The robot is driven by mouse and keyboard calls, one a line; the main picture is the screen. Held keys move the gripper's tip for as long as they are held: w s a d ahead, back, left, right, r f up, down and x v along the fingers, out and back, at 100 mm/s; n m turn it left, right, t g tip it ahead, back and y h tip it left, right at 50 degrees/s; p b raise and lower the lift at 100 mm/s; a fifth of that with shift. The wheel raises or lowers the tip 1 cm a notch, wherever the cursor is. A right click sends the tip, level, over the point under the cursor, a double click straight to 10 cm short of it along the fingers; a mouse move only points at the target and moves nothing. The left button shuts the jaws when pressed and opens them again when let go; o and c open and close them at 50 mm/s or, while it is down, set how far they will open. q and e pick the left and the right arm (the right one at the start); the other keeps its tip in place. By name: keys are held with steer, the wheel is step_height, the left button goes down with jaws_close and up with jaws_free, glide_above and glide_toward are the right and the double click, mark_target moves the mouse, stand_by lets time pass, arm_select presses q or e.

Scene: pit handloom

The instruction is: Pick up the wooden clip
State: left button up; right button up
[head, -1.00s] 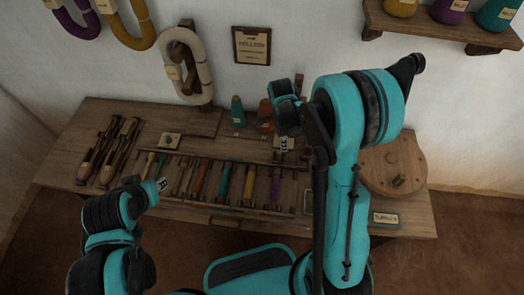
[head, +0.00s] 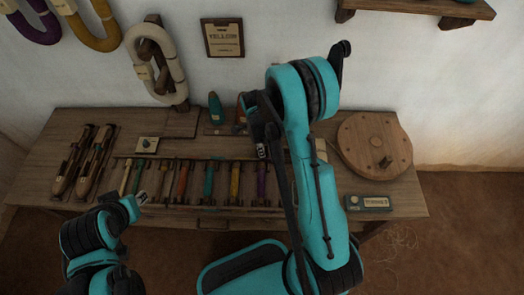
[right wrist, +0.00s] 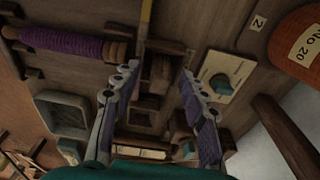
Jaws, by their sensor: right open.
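My right gripper (right wrist: 158,74) is open in the right wrist view, its two fingers apart over the bench. A small brown wooden block (right wrist: 161,76) shows between the fingertips; I cannot tell for sure that it is the wooden clip. Nothing is gripped. In the head view the right gripper (head: 262,150) hangs over the right end of the row of spools, and the arm hides part of the bench there. My left gripper (head: 141,197) is at the bench's front left, too small to tell open from shut.
The bench (head: 400,200) bears a row of coloured spools, shuttles (head: 84,160) at left and a round wooden disc (head: 374,145) at right. In the wrist view, a purple spool (right wrist: 60,42), a grey tray (right wrist: 66,115), a teal-knobbed plate (right wrist: 226,74) and an orange cone (right wrist: 300,45) surround the gripper.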

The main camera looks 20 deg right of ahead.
steer(key=shift+c, duration=0.4)
steer(key=c, duration=0.9)
steer(key=shift+r, duration=0.1)
steer(key=shift+r+p, duration=0.3)
steer(key=shift+r, duration=0.15)
steer(key=r+p, duration=0.1)
steer(key=r, duration=0.1)
steer(key=r+p, duration=0.1)
steer(key=r, duration=0.1)
steer(key=shift+s+d, duration=0.1)
steer(key=shift+s, duration=0.1)
steer(key=s+d+r+p, duration=0.1)
steer(key=s+d+r, duration=0.1)
steer(key=s, duration=0.1)
steer(key=s+d+r+p, duration=0.1)
steer(key=s+d+r, duration=0.1)
steer(key=s, duration=0.1)
steer(key=s+d+r+p, duration=0.1)
steer(key=s+r, duration=0.1)
steer(key=s, duration=0.1)
steer(key=shift+s+d, duration=0.3)
steer(key=shift+d, duration=0.1)
